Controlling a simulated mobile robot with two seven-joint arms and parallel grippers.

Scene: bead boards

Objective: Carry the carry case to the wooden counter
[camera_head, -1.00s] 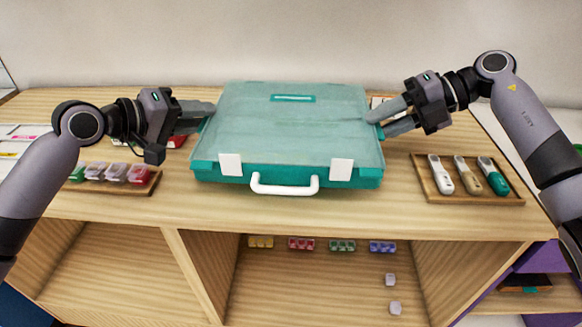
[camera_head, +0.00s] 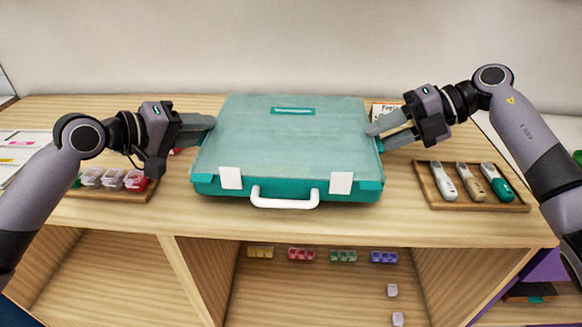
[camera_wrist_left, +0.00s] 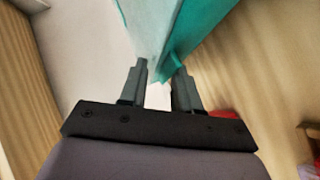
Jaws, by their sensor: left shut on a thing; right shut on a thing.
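The carry case (camera_head: 285,145) is teal with a pale translucent lid, two white latches and a white front handle. It is closed, lies flat and is over the wooden counter (camera_head: 330,222); I cannot tell if it touches the top. My left gripper (camera_head: 208,128) is shut on the case's left side. In the left wrist view the fingers (camera_wrist_left: 158,75) straddle the case's edge (camera_wrist_left: 165,40). My right gripper (camera_head: 376,138) is shut on the case's right side. The fingertips are partly hidden by the case.
A tray of lidded bead boxes (camera_head: 115,180) sits at the left. A wooden tray with three pen-like tools (camera_head: 472,187) sits at the right. A card (camera_head: 385,112) stands behind the right gripper. The shelf below holds several small coloured bead boxes (camera_head: 302,254).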

